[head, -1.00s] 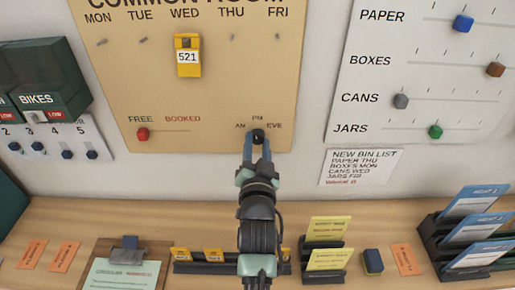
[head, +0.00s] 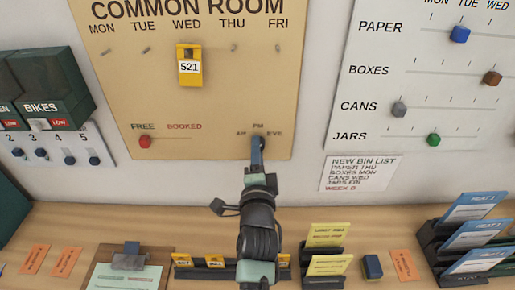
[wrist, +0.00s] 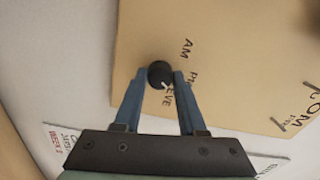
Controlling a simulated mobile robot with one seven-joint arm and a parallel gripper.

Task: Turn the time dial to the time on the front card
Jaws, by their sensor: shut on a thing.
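The time dial (wrist: 158,72) is a black round knob on the tan COMMON ROOM board (head: 215,105), low at its right, with AM, PM and EVE around it. In the wrist view a pale mark on the knob points towards EVE. My gripper (wrist: 160,82) has its blue fingers on both sides of the knob and is shut on it. In the head view the fingers largely hide the knob. Yellow cards stand in a black rack on the counter, the front card (head: 329,265) below the back one (head: 327,234). Their print is too small to read.
A yellow 521 tag (head: 189,66) hangs under WED. A red slider (head: 145,141) sits at FREE. The bin panel (head: 420,95) with coloured sliders is at the right. A clipboard (head: 100,280), blue-card holders (head: 432,240) and an eraser-like block (head: 372,267) are on the counter (head: 200,220).

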